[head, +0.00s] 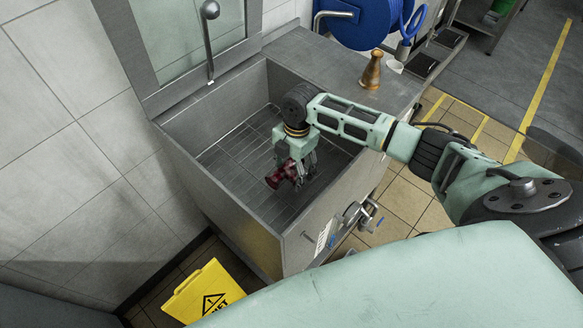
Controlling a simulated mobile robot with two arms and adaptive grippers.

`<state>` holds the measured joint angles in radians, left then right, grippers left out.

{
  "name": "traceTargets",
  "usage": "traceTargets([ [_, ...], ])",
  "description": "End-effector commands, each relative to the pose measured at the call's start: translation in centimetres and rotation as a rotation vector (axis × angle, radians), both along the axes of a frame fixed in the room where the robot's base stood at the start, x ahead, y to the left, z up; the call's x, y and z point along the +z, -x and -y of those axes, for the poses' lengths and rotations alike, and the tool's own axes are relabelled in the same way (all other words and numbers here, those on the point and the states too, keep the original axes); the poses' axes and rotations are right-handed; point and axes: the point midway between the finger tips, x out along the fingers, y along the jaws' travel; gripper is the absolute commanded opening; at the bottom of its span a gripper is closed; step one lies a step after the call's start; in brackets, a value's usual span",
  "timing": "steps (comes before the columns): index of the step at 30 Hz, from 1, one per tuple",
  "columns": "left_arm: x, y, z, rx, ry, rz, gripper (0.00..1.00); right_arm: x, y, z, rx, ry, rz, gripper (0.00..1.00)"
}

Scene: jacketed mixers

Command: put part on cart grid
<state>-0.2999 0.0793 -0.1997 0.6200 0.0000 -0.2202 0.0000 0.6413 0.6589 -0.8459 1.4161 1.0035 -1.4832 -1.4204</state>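The part is a small dark red piece (281,176) with a round end, in the middle of the head view. My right gripper (297,172) points down into a grey metal basin and is shut on the part. The fingers partly cover it. The slatted metal grid (238,168) forms the floor of the basin, and the part is over its right half. I cannot tell whether the part touches the grid. My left gripper is not in view.
The basin's grey walls (222,196) surround the grid. A brown bottle-shaped object (372,72) and a small white cup (395,66) stand on the ledge at the back right. A blue hose reel (362,22) hangs behind. A yellow wet-floor sign (205,294) is at lower left.

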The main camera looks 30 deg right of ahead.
Motion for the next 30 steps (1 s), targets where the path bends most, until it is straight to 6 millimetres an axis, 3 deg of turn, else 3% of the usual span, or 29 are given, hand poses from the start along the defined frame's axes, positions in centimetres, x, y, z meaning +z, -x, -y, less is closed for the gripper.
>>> traceTargets([
  [4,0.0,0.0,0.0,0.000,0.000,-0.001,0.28,0.0,0.0,0.0,0.000,-0.001,0.001,0.83],
  [17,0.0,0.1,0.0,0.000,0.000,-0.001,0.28,0.8,-0.1,0.0,0.000,-0.001,0.003,0.83],
  [30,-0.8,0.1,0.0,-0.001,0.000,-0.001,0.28,9.3,-0.5,1.0,0.001,-0.001,0.004,0.83],
])
